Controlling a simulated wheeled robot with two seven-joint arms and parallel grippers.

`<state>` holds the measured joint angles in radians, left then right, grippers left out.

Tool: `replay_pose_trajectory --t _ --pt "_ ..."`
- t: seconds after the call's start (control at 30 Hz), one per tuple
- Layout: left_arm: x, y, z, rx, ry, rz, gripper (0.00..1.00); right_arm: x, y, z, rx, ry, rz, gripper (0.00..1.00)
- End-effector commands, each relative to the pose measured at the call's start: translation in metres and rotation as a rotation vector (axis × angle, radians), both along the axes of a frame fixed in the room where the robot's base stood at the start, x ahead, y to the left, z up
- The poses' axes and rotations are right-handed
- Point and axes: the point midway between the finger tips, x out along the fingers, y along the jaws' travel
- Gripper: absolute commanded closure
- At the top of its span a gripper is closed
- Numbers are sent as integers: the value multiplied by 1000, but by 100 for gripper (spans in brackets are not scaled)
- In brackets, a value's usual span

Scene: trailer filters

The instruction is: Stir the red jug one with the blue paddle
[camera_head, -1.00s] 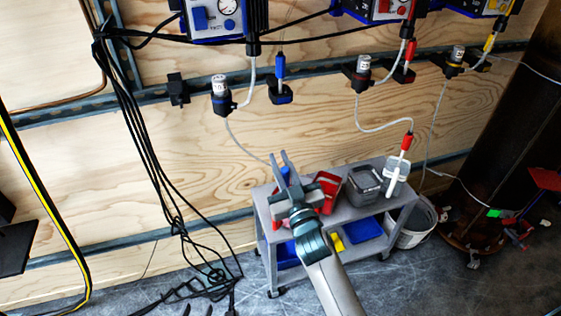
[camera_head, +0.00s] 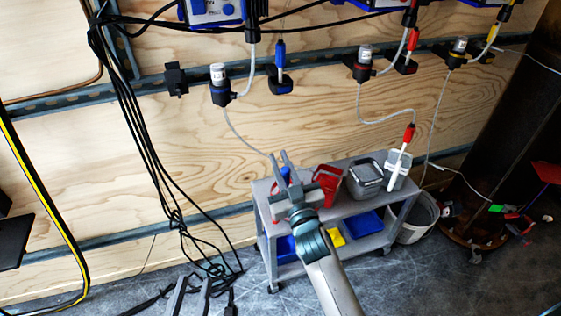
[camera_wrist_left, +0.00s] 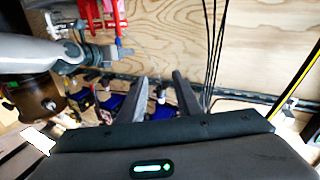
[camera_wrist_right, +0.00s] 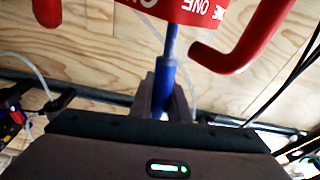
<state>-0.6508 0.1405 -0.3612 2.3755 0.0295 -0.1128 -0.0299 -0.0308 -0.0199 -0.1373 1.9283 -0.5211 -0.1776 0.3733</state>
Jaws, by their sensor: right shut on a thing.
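The red jug one (camera_head: 328,180) stands on the grey cart, partly hidden by my right gripper. In the right wrist view the jug (camera_wrist_right: 205,12) shows upside down with white lettering and red handles. My right gripper (camera_head: 283,168) is shut on the handle of the blue paddle (camera_wrist_right: 166,85). The paddle's shaft passes out of sight behind the jug's labelled wall; its lower end is hidden. My left gripper (camera_head: 190,290) is at the bottom edge of the head view, low and left of the cart. Its fingers (camera_wrist_left: 162,88) are apart and empty.
The grey cart (camera_head: 352,208) also holds a grey container (camera_head: 365,177) and a pale one (camera_head: 398,180) with a white, red-topped stick. Blue and yellow items lie on its lower shelf. Black cables (camera_head: 150,165) hang left of the cart. A grey bucket (camera_head: 418,222) stands at right.

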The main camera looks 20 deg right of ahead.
Motion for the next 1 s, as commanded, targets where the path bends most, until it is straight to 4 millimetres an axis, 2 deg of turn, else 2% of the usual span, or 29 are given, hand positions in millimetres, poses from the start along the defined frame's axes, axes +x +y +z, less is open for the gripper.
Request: replay_pose_trajectory --t 0.27,0.73,0.93,1.0 --pt "-1 -1 8 -14 -42 1 69 0 0 -4 0 0 0 100" --pt "-1 -1 9 -14 -42 0 69 0 0 -3 0 0 0 100" --pt "0 -1 5 -7 -15 -1 69 -3 0 -3 0 1 0 100" --pt "1 1 -3 8 21 1 69 -5 0 -3 1 2 0 100"
